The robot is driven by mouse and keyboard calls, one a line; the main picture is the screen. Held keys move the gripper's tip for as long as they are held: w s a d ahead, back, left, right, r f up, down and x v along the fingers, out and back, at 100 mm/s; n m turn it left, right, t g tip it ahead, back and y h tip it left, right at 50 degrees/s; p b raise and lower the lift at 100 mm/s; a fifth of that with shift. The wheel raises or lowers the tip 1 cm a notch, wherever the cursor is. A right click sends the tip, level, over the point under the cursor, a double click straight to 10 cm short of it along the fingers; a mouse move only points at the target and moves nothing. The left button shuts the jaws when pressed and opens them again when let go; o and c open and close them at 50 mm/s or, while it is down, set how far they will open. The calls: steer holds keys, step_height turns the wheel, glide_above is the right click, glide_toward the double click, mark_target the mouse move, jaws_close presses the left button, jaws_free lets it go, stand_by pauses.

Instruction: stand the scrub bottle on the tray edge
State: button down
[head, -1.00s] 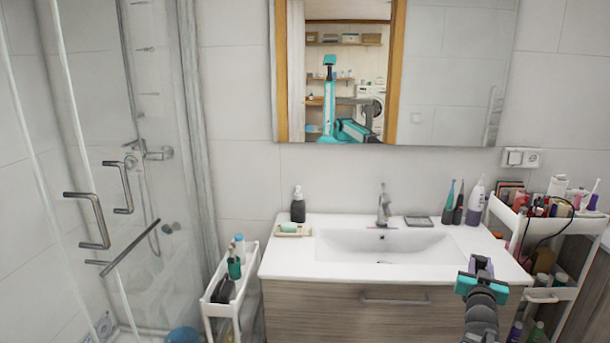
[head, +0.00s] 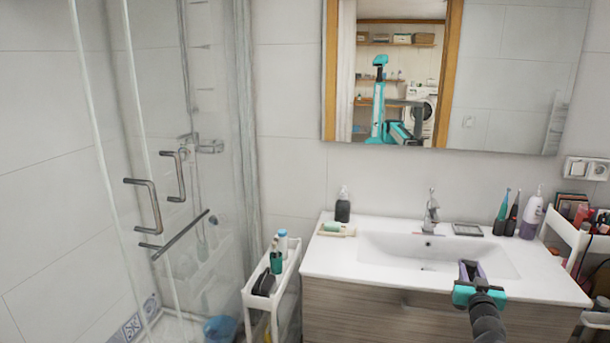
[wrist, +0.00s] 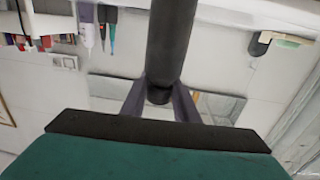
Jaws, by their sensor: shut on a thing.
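My gripper (head: 471,270) is in front of the washbasin in the head view, its fingers facing the basin. In the wrist view my gripper (wrist: 160,95) is shut on a dark cylinder, which I take to be the scrub bottle (wrist: 172,45). It runs up from between the fingers and out of the top of the picture. In the head view I cannot make the bottle out. Two carts with trays show: a slim white cart (head: 250,300) left of the vanity, and a white cosmetics cart (head: 565,232) at the right edge, partly cut off.
The vanity top (head: 325,262) holds a soap dispenser (head: 343,206), a soap dish (head: 337,230), a faucet (head: 431,212) and toothbrushes (head: 507,212). The slim cart holds a teal bottle (head: 276,260) and a black item (head: 264,283). A glass shower (head: 110,150) stands at left.

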steer(key=w+a+f+n+g+y, duration=0.15)
steer(key=a+n+y, duration=0.5)
steer(key=a, duration=0.85)
steer(key=a+f+n+y, duration=0.35)
steer(key=a+y, duration=0.55)
steer(key=a, duration=0.5)
steer(key=s+a+f+n+g+y, duration=0.1)
steer(key=s+a+n+g+y, duration=0.4)
steer(key=s+a, duration=0.1)
steer(key=shift+s+a, duration=0.3)
steer(key=shift+a, duration=0.4)
steer(key=shift+y, duration=0.25)
step_height(320, 180, up, 8)
steer(key=shift+d, duration=0.15)
